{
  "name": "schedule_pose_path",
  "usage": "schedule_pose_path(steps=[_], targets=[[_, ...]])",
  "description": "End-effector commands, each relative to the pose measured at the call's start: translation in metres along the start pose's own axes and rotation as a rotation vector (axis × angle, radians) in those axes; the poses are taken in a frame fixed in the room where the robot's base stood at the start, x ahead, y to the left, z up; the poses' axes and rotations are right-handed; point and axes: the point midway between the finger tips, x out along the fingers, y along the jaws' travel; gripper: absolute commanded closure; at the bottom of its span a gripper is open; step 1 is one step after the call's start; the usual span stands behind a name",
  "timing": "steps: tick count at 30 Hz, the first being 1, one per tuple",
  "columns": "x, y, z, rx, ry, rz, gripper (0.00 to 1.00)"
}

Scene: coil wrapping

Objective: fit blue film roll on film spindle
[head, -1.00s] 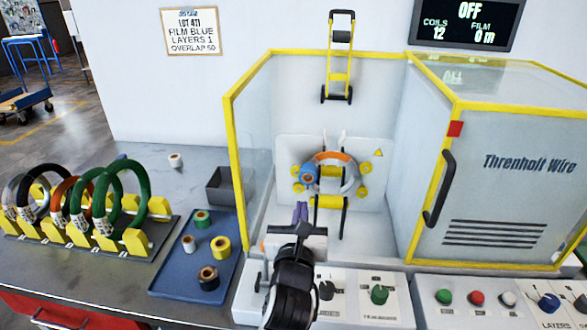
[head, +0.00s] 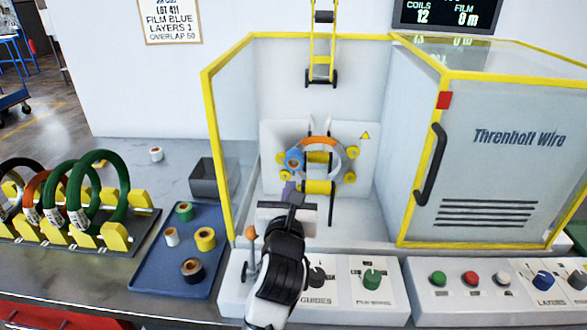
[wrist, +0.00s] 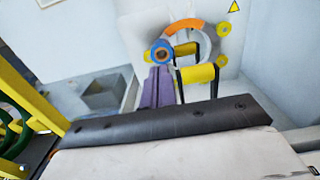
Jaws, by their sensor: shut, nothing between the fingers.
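The blue film roll (head: 294,159), with an orange-brown core, sits at the left side of the winding ring (head: 325,150) inside the machine. It also shows in the wrist view (wrist: 160,53) with its core facing me. The film spindle is hidden or cannot be told apart from the roll's core. My gripper (head: 289,190) has purple fingers, which also show in the wrist view (wrist: 159,72). They are shut and empty, just below and in front of the roll. I cannot tell whether the tips touch it.
Yellow guide rollers (head: 317,187) stand close to the gripper's right. The yellow-framed clear panel (head: 228,140) is at the left and the door with a black handle (head: 430,180) at the right. A blue tray (head: 160,262) holds several other rolls. A rack (head: 95,222) holds coils.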

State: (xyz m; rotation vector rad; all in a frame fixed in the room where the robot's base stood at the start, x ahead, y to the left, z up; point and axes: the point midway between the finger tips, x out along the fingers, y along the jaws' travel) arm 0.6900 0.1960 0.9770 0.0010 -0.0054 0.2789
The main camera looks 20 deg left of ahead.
Motion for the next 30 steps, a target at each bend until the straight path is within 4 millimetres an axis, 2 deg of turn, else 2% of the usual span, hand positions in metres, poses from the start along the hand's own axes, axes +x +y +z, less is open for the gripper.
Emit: schedule_pose_path(steps=[1,9,15,21,30], targets=[[0.014,0.000,0.007,-0.003,0.010,0.001,1.00],[0.069,-0.001,0.005,0.000,0.010,0.000,1.00],[0.096,0.000,0.003,-0.001,0.007,0.001,1.00],[0.109,0.000,0.001,-0.001,0.006,0.001,1.00],[0.111,0.000,-0.001,0.000,0.005,0.002,1.00]])
